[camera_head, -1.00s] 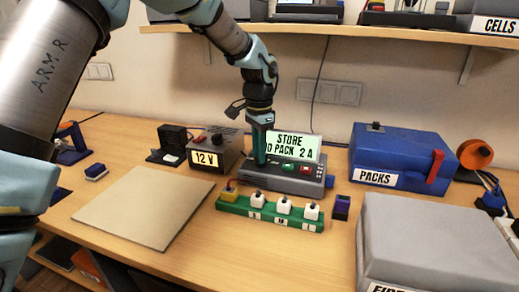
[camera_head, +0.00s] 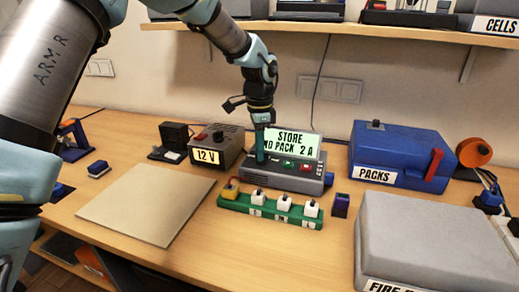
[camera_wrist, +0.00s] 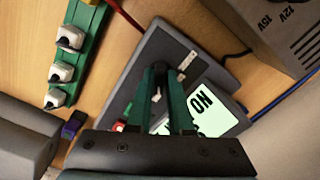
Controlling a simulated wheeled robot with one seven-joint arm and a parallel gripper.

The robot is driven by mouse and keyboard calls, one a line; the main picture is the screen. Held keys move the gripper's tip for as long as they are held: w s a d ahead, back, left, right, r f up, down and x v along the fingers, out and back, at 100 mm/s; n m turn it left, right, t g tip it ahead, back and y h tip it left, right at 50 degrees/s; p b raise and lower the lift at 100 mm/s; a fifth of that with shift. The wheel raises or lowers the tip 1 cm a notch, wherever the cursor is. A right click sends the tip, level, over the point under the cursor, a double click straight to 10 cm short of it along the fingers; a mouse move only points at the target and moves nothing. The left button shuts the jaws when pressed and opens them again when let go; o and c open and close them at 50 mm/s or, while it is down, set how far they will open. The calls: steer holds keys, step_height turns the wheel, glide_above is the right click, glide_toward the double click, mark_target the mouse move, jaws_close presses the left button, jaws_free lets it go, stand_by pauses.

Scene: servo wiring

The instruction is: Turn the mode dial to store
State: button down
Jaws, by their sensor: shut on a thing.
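The grey charger (camera_head: 285,176) stands at the back middle of the bench. Its lit display (camera_head: 293,145) reads "STORE" above "NO PACK 2 A", with the N partly covered. My gripper (camera_head: 261,160) points down at the left part of the charger's front panel, its teal fingers closed around the spot where the mode dial sits. The dial is hidden by the fingers. The wrist view shows the two green fingers (camera_wrist: 161,70) over the charger's dark top (camera_wrist: 148,58), with part of the display (camera_wrist: 208,112) beside them.
A 12 V supply (camera_head: 215,150) stands left of the charger. A green strip with several capped posts (camera_head: 268,208) lies in front. A blue PACKS box (camera_head: 400,157) and a grey case (camera_head: 435,240) are at right. A beige mat (camera_head: 145,207) lies at left.

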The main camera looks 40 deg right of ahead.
steer(key=c, duration=0.8)
jaws_free()
step_height(320, 180, up, 11)
steer(key=shift+f+b, duration=0.1)
steer(key=shift+b, duration=1.15)
